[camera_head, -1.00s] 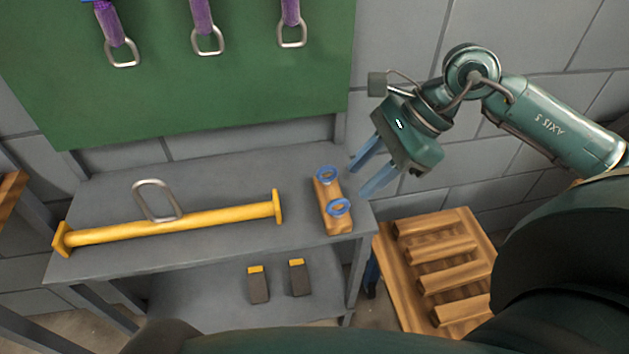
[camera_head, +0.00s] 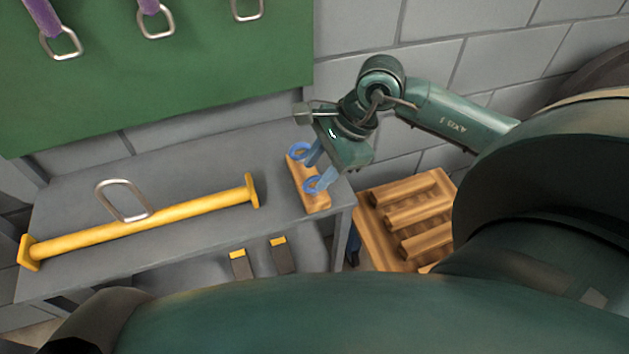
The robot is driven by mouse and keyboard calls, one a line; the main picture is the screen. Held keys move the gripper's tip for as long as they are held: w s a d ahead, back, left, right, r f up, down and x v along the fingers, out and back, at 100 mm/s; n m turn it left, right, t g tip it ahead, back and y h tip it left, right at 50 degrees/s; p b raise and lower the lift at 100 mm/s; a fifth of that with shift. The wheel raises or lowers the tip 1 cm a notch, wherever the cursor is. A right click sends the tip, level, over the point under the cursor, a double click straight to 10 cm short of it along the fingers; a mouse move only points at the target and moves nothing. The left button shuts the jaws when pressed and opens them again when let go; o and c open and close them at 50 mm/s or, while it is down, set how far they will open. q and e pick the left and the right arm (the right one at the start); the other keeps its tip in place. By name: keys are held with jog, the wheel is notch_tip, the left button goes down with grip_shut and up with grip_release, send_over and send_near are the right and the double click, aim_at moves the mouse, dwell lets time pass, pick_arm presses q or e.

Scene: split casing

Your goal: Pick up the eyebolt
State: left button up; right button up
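Two eyebolts with blue rings stand in a small wooden block (camera_head: 318,202) at the right end of the grey table. The far eyebolt (camera_head: 291,151) and the near eyebolt (camera_head: 306,187) are both upright. My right gripper (camera_head: 315,172) is over the block, its two blue fingers apart. One finger is by the far ring and the other is by the near ring. The fingers overlap the rings in the picture, so I cannot tell whether they touch. Nothing shows held between them. My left gripper is not in view.
A yellow spreader bar (camera_head: 180,212) with a steel loop (camera_head: 100,187) lies on the table (camera_head: 75,185). Two dark blocks with yellow tops (camera_head: 241,266) are on the lower shelf. A wooden pallet (camera_head: 372,222) stands right of the table. Purple straps hang on the green board (camera_head: 200,75).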

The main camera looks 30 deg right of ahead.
jog(key=shift+x, duration=1.4)
jog(key=shift+r, duration=0.1)
jog(key=shift+c, duration=0.6)
grip_shut()
